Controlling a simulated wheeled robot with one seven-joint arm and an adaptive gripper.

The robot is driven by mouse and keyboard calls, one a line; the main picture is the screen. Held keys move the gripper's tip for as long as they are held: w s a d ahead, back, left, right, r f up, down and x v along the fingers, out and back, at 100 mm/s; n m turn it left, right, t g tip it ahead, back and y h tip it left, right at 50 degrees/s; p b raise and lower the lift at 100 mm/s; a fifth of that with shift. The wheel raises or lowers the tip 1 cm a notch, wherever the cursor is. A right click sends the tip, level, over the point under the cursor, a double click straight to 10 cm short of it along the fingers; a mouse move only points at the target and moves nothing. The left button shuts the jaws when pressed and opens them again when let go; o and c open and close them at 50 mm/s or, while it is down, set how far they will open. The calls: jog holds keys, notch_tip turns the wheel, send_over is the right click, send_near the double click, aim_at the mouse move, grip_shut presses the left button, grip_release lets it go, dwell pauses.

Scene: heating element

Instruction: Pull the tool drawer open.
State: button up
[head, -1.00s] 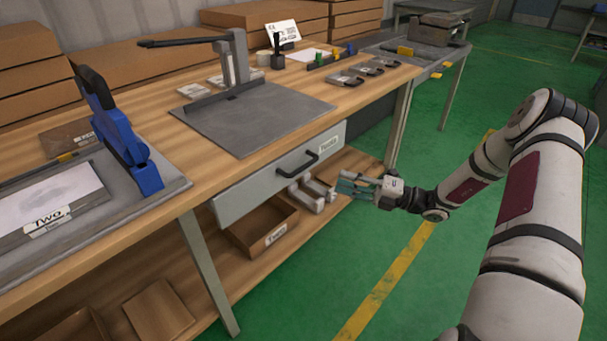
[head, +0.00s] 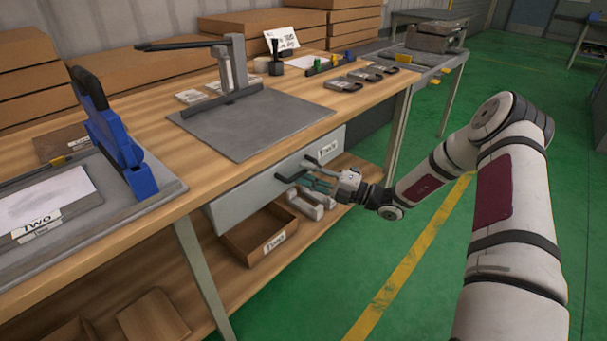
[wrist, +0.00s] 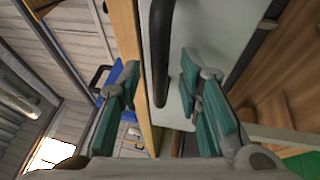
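The tool drawer (head: 245,199) is a grey front with a label, set under the wooden bench top; it looks shut. Its black bar handle (head: 289,177) also shows in the wrist view (wrist: 161,50), running between the two fingers. My gripper (head: 313,177) is at the right part of the drawer front, close to the handle. In the wrist view my gripper (wrist: 160,97) is open, with one teal-padded finger on each side of the handle. A gap shows between the pads and the handle. In the head view the fingers partly cover the handle's right end.
The wooden bench (head: 180,203) has a grey cutting board with an arm (head: 250,122) and a blue-handled tool (head: 118,140) on top. On the lower shelf, an open cardboard box (head: 247,253) sits below the drawer. The green floor (head: 440,270) at right is clear.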

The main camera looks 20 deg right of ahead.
jog(key=shift+w+a+r, duration=0.15)
jog(key=shift+w+a, duration=0.25)
jog(key=shift+a, duration=0.15)
grip_shut()
jog(key=s+d+p, duration=0.2)
jog(key=s+d, duration=0.4)
jog(key=s, duration=0.4)
jog(key=s+d+p, duration=0.3)
jog(key=s+d, duration=0.3)
jog(key=s, duration=0.5)
jog(key=s+d+p, duration=0.3)
jog(key=s+d, duration=0.3)
jog(key=s, duration=0.5)
jog(key=shift+d, duration=0.25)
grip_release()
